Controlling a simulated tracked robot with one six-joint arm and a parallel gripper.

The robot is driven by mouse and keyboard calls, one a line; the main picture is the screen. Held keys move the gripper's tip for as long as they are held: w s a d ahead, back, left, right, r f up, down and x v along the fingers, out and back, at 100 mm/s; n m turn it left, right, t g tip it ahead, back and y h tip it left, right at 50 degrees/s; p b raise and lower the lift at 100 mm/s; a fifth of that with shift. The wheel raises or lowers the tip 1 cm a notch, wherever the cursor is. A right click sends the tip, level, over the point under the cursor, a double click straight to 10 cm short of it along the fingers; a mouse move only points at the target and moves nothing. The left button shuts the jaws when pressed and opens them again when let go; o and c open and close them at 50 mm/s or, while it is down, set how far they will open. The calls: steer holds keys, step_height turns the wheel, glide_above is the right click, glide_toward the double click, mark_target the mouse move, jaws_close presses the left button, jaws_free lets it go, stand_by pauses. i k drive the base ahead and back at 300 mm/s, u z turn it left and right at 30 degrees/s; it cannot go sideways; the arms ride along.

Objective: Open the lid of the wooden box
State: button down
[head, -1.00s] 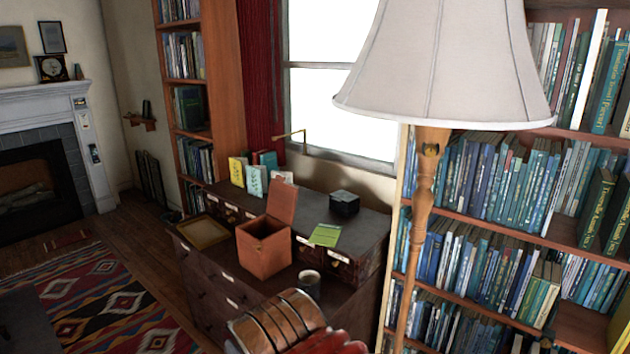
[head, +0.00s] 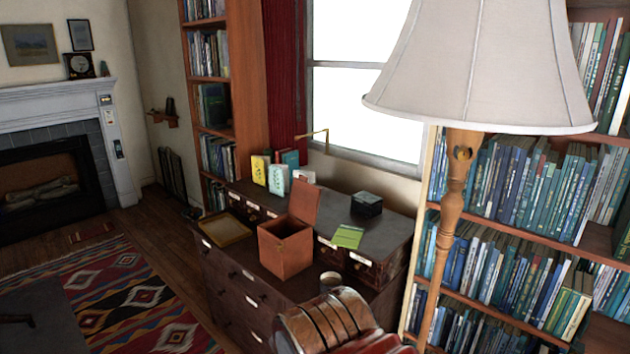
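The wooden box (head: 285,254) is reddish brown and stands on the dark chest of drawers. Its lid (head: 304,201) stands up at the back, raised well clear of the opening, and the dark inside of the box shows. My gripper is not recognisable in the head view, so its state does not show.
On the dark chest (head: 385,233) are a shallow tray (head: 223,230), a green booklet (head: 347,237), a small black box (head: 366,204), upright books (head: 278,174) and a mug (head: 331,281). A floor lamp (head: 480,75) stands right, before bookshelves. A patterned rug (head: 130,295) lies left.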

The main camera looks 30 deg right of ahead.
mark_target(304, 197)
steer(key=i, duration=0.95)
